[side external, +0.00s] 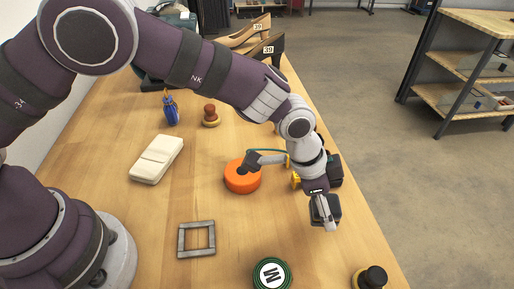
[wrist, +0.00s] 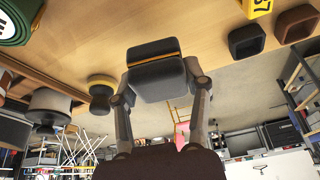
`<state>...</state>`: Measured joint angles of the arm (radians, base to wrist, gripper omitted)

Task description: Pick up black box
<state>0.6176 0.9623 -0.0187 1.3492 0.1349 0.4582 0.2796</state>
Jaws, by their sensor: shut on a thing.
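A black box (wrist: 158,82) with a thin orange stripe fills the middle of the wrist view. My gripper (wrist: 162,78) is shut on it, with one finger against each side. In the side external view the black box (side external: 331,212) is partly hidden behind my gripper (side external: 323,207), near the right edge of the wooden table. The wrist view shows it in front of the table edge and the room beyond. Whether its underside touches the table is hard to tell.
On the table (side external: 120,205) are an orange round container (side external: 241,180), a grey frame (side external: 197,239), a cream block (side external: 157,158), a green-rimmed disc (side external: 271,274) and a black-and-yellow knob (side external: 371,278). A shelf (side external: 475,65) stands across the floor at right.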

